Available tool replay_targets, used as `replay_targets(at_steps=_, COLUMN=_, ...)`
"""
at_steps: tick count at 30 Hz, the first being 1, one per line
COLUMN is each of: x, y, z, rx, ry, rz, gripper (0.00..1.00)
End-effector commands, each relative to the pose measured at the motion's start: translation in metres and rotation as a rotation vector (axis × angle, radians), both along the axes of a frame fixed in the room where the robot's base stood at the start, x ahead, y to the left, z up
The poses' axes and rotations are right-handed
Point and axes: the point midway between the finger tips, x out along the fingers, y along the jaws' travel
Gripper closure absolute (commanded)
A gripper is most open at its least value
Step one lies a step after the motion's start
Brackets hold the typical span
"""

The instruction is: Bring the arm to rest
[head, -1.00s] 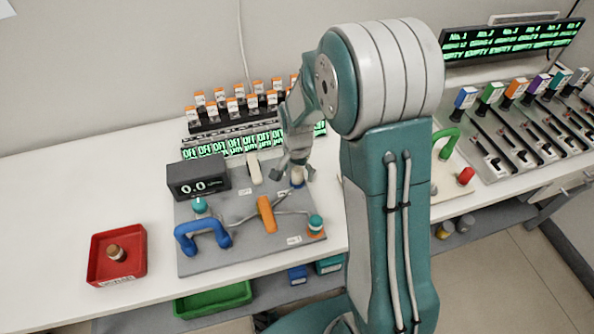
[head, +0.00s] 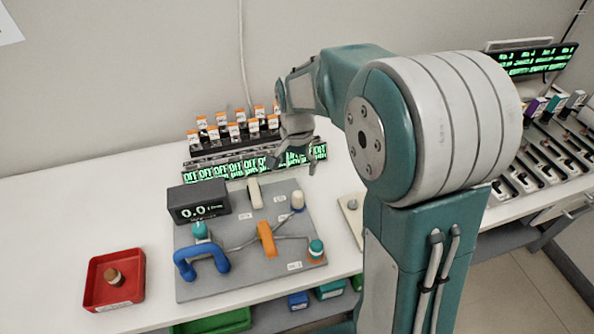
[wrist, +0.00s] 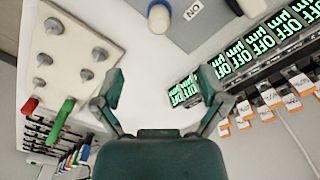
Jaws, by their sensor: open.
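My gripper (head: 292,165) is raised above the back of the table, in front of the row of green "OFF" displays (head: 225,171) in the head view. In the wrist view, my gripper (wrist: 162,88) has its two fingers spread wide with nothing between them. White table shows between the fingertips. My arm bends at a large shoulder joint and reaches left. A cream knob (head: 298,200) stands on the grey board (head: 200,288) below and apart from my gripper.
The board carries a blue handle (head: 203,262), an orange handle (head: 266,238) and a small black display (head: 199,204). A red tray (head: 100,290) with a brown-capped vial is at left. Orange-capped bottles (head: 234,131) stand behind. A slider panel is at right.

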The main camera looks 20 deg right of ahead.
Motion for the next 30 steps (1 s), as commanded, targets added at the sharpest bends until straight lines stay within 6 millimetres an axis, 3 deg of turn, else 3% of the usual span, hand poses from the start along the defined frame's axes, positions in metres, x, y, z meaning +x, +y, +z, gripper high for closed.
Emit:
replay_targets(at_steps=16, x=-0.002, y=0.000, z=0.003, rx=0.000, ry=-0.006, rz=0.007, gripper=0.07)
replay_targets(at_steps=20, x=-0.015, y=0.000, z=0.021, rx=0.000, ry=-0.043, rz=0.059, gripper=0.07)
replay_targets(at_steps=30, x=-0.075, y=-0.001, z=0.079, rx=-0.024, ry=-0.188, rz=0.290, gripper=0.07)
